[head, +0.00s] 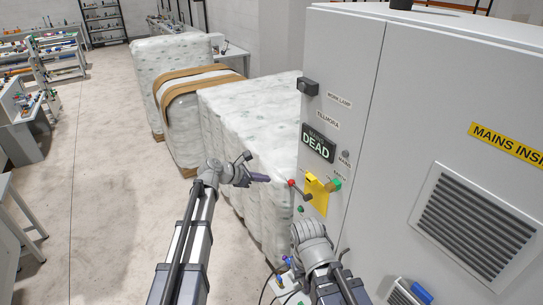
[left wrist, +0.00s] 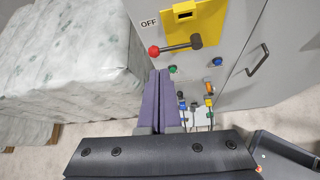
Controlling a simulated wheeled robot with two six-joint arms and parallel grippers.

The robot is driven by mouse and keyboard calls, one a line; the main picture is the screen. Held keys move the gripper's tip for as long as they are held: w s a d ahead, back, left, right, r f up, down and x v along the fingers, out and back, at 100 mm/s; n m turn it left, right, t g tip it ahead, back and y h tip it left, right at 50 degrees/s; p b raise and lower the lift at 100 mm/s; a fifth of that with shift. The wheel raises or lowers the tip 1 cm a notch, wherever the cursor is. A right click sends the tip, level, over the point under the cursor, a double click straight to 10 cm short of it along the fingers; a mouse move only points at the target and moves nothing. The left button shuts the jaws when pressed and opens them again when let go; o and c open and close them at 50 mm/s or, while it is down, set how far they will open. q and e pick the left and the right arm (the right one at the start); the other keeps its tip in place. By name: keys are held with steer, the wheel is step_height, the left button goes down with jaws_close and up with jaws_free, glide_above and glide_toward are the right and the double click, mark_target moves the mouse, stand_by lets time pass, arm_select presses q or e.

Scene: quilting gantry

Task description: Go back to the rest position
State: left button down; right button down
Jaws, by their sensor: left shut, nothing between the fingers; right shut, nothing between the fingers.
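My left gripper (head: 258,178) is near the middle of the head view, in front of the wrapped pallet load and left of the cabinet's switch. In the left wrist view its purple fingers (left wrist: 158,98) are together with nothing between them. They point toward the cabinet, below the red-knobbed lever. My right gripper (head: 312,238) is at the lower middle of the head view, below the yellow switch plate. Its fingers are hidden behind the wrist. Neither arm carries anything.
A tall grey cabinet (head: 400,70) fills the right, its display reading "MAINS DEAD". A yellow switch plate (head: 317,193) and lever with a red knob (left wrist: 154,51) stick out from it. A wrapped pallet load (head: 250,125) stands behind my left gripper. The floor (head: 105,190) at left is clear.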

arm_select(q)
steer(key=s+d+f+m+g+y+b, duration=0.25)
steer(key=s+d+f+m+b, duration=0.2)
steer(key=s+f+m, duration=0.35)
steer(key=s+d+f+m+g+y+b, duration=0.1)
steer(key=s+d+f+m+g+b, duration=0.2)
steer(key=s+f+m+b, duration=0.5)
steer(key=s+a+f+m+g+y+b, duration=0.1)
steer(key=s+f+m+y+b, duration=0.2)
steer(key=s+f+m, duration=0.3)
steer(key=s+a+f+m+g+y+b, duration=0.1)
steer(key=s+a+f+m+y+b, duration=0.1)
steer(key=s+f+m, duration=0.4)
steer(key=s+y+b, duration=0.1)
steer(key=s, duration=0.4)
steer(key=shift+a+f, duration=0.3)
